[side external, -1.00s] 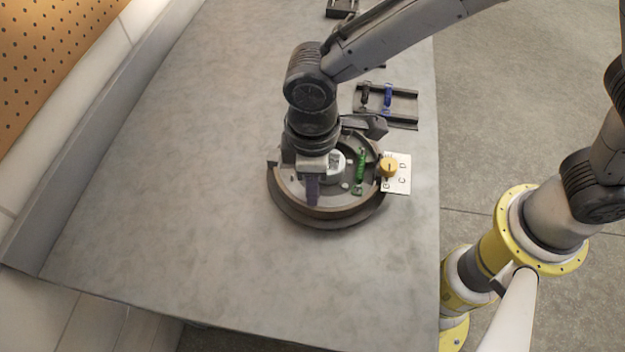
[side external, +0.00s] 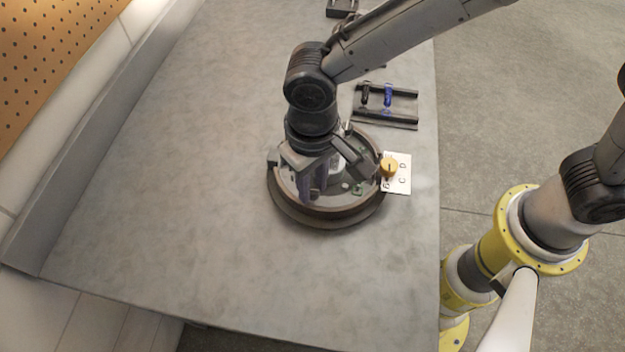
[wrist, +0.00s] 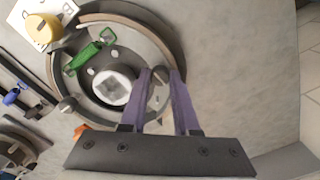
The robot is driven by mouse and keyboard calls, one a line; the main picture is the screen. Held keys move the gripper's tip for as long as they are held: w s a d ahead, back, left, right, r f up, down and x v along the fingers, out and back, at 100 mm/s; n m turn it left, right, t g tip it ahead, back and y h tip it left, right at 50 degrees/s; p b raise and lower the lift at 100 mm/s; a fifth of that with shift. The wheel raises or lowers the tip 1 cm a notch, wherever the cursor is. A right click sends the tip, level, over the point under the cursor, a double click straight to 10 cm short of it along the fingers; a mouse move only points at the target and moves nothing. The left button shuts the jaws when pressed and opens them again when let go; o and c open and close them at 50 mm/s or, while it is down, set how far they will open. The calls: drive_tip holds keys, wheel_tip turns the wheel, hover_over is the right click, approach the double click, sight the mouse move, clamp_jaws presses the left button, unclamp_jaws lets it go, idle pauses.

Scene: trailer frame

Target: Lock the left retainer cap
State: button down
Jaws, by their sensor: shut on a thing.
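The retainer cap (wrist: 160,76) is a small grey round piece on the ring of a round brake-like assembly (wrist: 124,22). My gripper (wrist: 161,74) has purple fingers shut on this cap, one on each side, in the wrist view. In the side view my gripper (side external: 313,188) reaches down over the front left part of the assembly (side external: 335,211) and hides the cap. A second small grey knob (wrist: 68,104) sits across the ring in the wrist view. I cannot tell whether the held cap is locked.
A green spring-like part (wrist: 90,53) and a white-topped hub (wrist: 112,87) lie inside the ring. A dark rack (side external: 400,123) with a blue part (side external: 388,100) lies behind. The table is clear at left.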

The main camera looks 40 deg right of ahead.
sight(313, 189)
drive_tip(key=shift+m, duration=0.6)
drive_tip(key=shift+r, duration=0.1)
drive_tip(key=c, duration=0.6)
unclamp_jaws()
drive_tip(key=shift+c, duration=0.2)
wheel_tip(313, 189, up, 14)
